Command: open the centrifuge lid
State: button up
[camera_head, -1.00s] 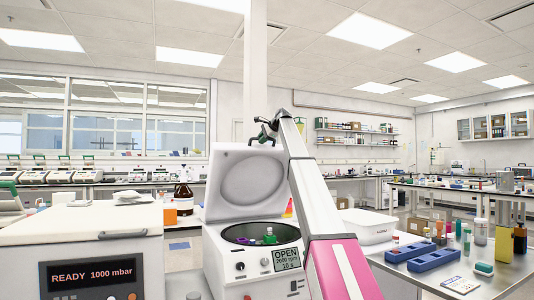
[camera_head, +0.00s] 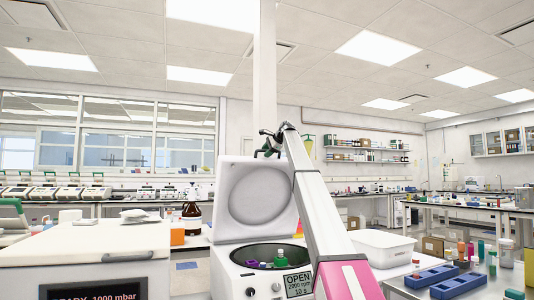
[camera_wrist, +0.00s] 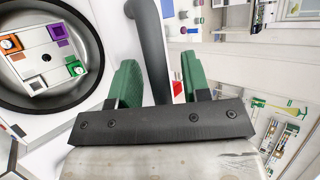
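The centrifuge (camera_head: 235,278) stands in front of me with its lid (camera_head: 258,195) raised upright behind the bowl. Its small screen (camera_head: 299,284) reads OPEN. The rotor with coloured holders shows in the bowl, also in the wrist view (camera_wrist: 45,58). My gripper (camera_head: 268,146) is above the lid's upper right part, with my arm crossing in front of the lid's right edge. In the wrist view its two green fingers (camera_wrist: 158,85) are spread apart. A dark grey curved bar (camera_wrist: 152,45) shows between them, with gaps on both sides; I cannot tell whether it touches a finger.
A white-topped device (camera_head: 85,250) with a pressure display stands at the left. A brown bottle (camera_head: 191,218) is behind it. A white bin (camera_head: 382,246) and blue racks (camera_head: 432,275) are on the right.

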jog(key=shift+s+d, duration=0.1)
jog(key=v, duration=1)
jog(key=shift+s+r, duration=0.2)
jog(key=shift+r, duration=0.05)
jog(key=shift+d, duration=0.1)
